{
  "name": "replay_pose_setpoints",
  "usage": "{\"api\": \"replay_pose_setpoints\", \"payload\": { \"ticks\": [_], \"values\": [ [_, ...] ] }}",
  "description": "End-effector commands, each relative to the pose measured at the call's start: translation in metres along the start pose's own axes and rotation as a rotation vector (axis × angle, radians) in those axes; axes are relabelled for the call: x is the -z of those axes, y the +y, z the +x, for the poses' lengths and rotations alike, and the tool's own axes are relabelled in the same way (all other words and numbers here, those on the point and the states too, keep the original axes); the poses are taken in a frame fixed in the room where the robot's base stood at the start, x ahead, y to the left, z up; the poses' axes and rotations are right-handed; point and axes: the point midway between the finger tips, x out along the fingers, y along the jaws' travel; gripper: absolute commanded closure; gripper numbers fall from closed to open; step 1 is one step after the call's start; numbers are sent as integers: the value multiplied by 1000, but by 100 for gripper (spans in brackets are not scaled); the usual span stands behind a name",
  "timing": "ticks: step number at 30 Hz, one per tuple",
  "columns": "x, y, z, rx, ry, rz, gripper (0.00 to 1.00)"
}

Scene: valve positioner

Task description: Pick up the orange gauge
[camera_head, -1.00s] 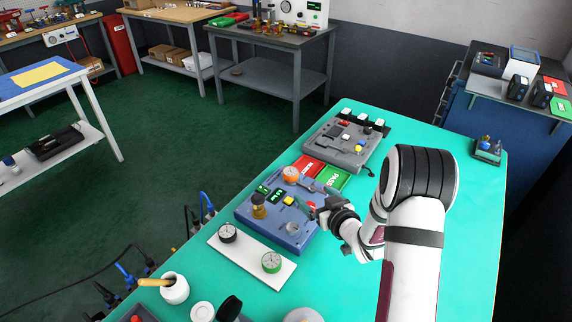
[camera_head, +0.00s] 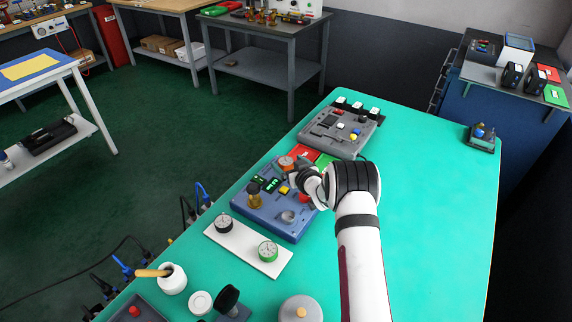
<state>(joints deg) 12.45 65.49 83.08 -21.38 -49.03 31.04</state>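The orange gauge (camera_head: 286,162) sits at the back of the blue valve positioner unit (camera_head: 270,224), near the red and green cards. My gripper (camera_head: 297,178) is beside the gauge, just to its right and nearer the camera. Its fingers are small and partly hidden by my wrist, so I cannot tell whether they are open or shut, or whether they touch the gauge. A black gauge (camera_head: 223,223) and a green gauge (camera_head: 268,250) lie on a white plate (camera_head: 241,247) in front of the unit.
A grey device (camera_head: 338,133) stands behind the unit. A brass fitting (camera_head: 254,196) rises from the unit's left part. A white pot with a brush (camera_head: 172,281), a white lid (camera_head: 200,302) and a round grey container (camera_head: 300,309) are at the front.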

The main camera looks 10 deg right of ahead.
Motion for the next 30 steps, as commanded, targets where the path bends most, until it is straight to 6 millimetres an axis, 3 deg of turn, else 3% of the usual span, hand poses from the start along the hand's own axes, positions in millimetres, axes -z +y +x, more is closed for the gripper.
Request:
{"api": "replay_pose_setpoints", "payload": {
  "ticks": [2,15,23,30],
  "values": [
    [0,0,0,0,0,0,22],
    [0,0,0,0,0,0,100],
    [2,0,-1,0,1,0,100],
    [34,0,-12,0,4,-2,100]
  ]
}}
